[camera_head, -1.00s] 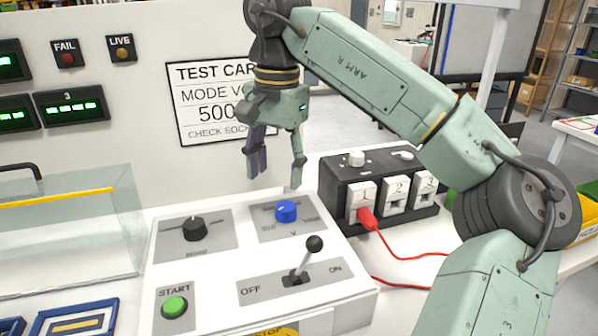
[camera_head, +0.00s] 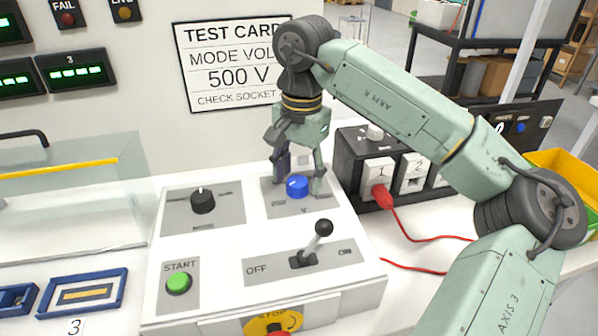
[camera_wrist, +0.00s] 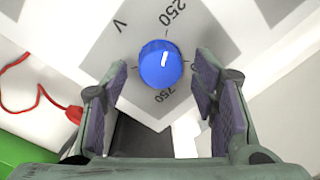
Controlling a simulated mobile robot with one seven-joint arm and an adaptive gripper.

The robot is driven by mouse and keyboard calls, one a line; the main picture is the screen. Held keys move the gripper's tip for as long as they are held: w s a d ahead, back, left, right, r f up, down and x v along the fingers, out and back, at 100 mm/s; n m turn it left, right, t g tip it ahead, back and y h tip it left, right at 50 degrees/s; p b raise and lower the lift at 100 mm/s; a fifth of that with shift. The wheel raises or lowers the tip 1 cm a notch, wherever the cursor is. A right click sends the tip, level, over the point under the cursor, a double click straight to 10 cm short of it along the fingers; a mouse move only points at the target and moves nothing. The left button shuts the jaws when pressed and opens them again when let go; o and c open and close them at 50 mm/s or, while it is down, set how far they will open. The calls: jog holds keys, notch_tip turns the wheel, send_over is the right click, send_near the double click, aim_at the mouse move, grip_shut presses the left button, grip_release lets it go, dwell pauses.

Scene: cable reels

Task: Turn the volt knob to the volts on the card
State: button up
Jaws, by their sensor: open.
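The blue volt knob (camera_head: 298,187) sits on a grey plate marked V on the white control box. In the wrist view the knob (camera_wrist: 160,65) has a white pointer line, leaning toward the upper "250" label. My gripper (camera_head: 299,179) is open, pointing down over the knob. In the wrist view its fingers (camera_wrist: 158,80) stand on either side of the knob, apart from it. The test card (camera_head: 238,64) reads 500 V.
A black mode knob (camera_head: 203,201), a lever (camera_head: 320,231) and a green START button (camera_head: 179,283) share the box. A black socket block (camera_head: 362,160) with a red plug (camera_head: 381,196) stands just right of my gripper. A clear cover (camera_head: 75,210) is at left.

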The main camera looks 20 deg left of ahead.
jog(key=shift+f, duration=0.35)
jog(key=shift+c, duration=0.5)
jog(key=c, duration=1.1)
